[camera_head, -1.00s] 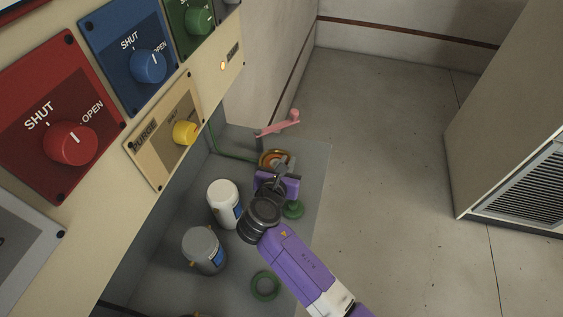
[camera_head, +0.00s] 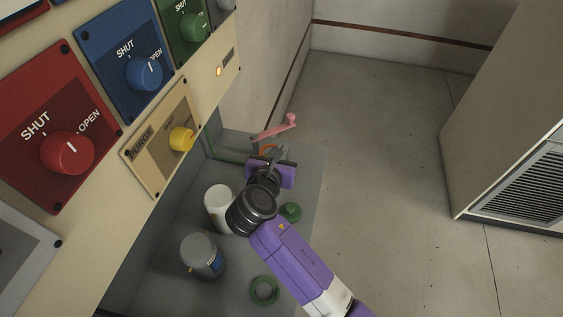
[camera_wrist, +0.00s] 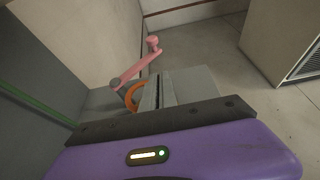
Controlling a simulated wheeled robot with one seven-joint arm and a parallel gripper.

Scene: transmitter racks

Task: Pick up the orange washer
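The orange washer (camera_wrist: 133,95) shows as part of a ring just left of my fingers in the wrist view. Its right part is hidden behind them. In the head view only a small orange arc (camera_head: 267,149) shows beyond my gripper (camera_head: 273,154). In the wrist view my gripper's two grey fingers (camera_wrist: 160,90) are close together with a thin dark gap. They appear shut on the washer's rim, though the contact itself is hidden.
A pink crank handle (camera_head: 274,129) stands just beyond the washer. A white can (camera_head: 217,208), a grey can (camera_head: 202,256), a green ring (camera_head: 264,290) and a green knobbed piece (camera_head: 290,211) are on the grey surface (camera_head: 308,180). The valve panel (camera_head: 205,95) rises at left. Open floor lies right.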

